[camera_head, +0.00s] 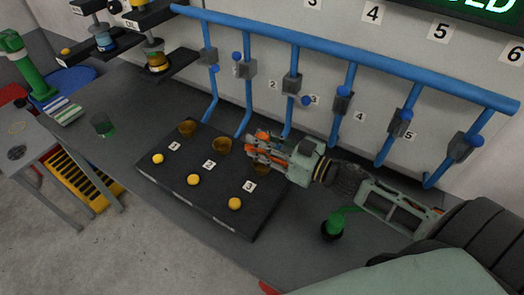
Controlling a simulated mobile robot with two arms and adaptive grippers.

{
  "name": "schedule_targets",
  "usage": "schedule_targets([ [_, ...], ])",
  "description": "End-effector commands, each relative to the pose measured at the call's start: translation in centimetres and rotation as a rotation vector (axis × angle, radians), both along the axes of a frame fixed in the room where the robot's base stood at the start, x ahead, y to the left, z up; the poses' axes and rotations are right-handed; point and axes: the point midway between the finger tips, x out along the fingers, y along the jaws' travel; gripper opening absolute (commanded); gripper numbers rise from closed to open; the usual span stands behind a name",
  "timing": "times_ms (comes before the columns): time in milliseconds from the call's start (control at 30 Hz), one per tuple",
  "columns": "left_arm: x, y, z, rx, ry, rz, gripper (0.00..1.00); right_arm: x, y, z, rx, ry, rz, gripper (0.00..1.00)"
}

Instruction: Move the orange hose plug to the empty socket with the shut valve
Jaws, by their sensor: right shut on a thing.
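My right gripper (252,146) reaches in from the right over the far edge of a black block (215,205). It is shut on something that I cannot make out. Orange patches show at its fingers; I cannot tell whether they are finger parts or an orange hose plug. The block has places numbered 1 to 3, with copper-coloured round sockets or cups: one at place 1 (187,128), one at place 2 (222,146), and one at place 3 (262,168) partly hidden under the gripper. No hose is clearly visible. My left gripper is not in view.
Blue pipes with grey valve blocks (291,83) and blue knobs run along the wall behind. Yellow buttons (193,180) line the block's front. A green fitting (332,226) stands right of the block.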

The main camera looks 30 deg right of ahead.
Motion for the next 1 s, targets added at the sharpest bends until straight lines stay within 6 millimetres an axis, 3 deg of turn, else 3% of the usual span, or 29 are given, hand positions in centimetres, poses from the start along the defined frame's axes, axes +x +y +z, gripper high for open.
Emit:
schedule_targets([
  [333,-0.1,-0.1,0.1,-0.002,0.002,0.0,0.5,0.2,-0.1,-3.9,0.002,0.0,-0.002,0.0],
  [833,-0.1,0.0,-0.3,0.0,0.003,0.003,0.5,0.2,-0.1,-4.8,0.001,0.0,0.0,0.0],
  [867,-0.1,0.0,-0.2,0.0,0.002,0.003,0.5,0.2,-0.1,-4.7,0.001,0.001,0.0,0.33],
  [1000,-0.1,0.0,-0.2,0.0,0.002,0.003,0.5,0.2,-0.1,-4.7,0.0,0.001,0.0,0.45],
])
